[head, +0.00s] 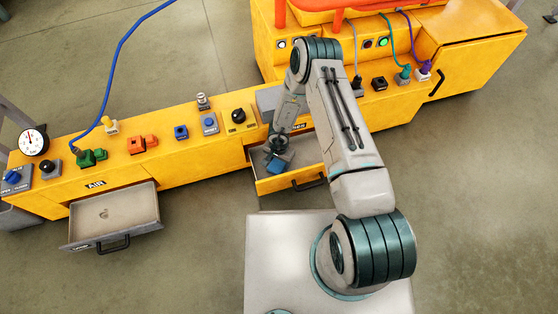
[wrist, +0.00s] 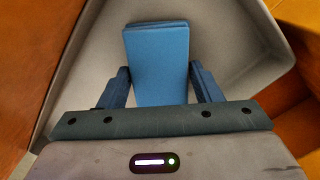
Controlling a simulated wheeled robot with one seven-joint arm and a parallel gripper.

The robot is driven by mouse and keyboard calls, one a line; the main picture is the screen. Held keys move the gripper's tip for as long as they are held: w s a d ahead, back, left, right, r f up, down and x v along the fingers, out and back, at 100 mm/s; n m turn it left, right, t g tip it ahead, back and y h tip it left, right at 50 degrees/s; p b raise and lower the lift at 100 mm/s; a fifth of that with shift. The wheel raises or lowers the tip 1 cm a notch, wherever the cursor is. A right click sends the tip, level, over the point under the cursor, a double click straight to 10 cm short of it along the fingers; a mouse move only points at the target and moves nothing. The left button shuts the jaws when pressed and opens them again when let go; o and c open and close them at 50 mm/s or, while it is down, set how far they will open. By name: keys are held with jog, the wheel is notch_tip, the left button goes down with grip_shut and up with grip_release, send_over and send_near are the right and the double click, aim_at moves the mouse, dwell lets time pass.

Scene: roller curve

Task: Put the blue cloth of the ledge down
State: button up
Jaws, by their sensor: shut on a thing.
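The blue cloth (wrist: 158,62) is a flat, folded blue rectangle in the wrist view, between the two fingers of my gripper (wrist: 160,88). My gripper is shut on it. In the head view, the cloth (head: 276,166) shows as a small blue patch under my gripper (head: 277,152), over the open drawer (head: 297,183) in the middle of the yellow ledge (head: 190,146). In the wrist view, the pale inside of the drawer (wrist: 225,30) lies behind the cloth. I cannot tell whether the cloth touches the drawer floor.
A second open drawer (head: 115,212), at the left, holds a small pale thing. The ledge top carries a gauge (head: 33,141), green and orange connectors, and a black knob (head: 239,116). A blue hose (head: 118,60) rises from the ledge. A taller yellow cabinet (head: 460,60) stands at the right.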

aim_at(279, 162)
jog(key=shift+f, duration=0.25)
jog(key=o, duration=0.9)
jog(key=shift+r, duration=0.1)
notch_tip(279, 162, up, 12)
jog(key=p, duration=0.5)
jog(key=shift+r, duration=0.15)
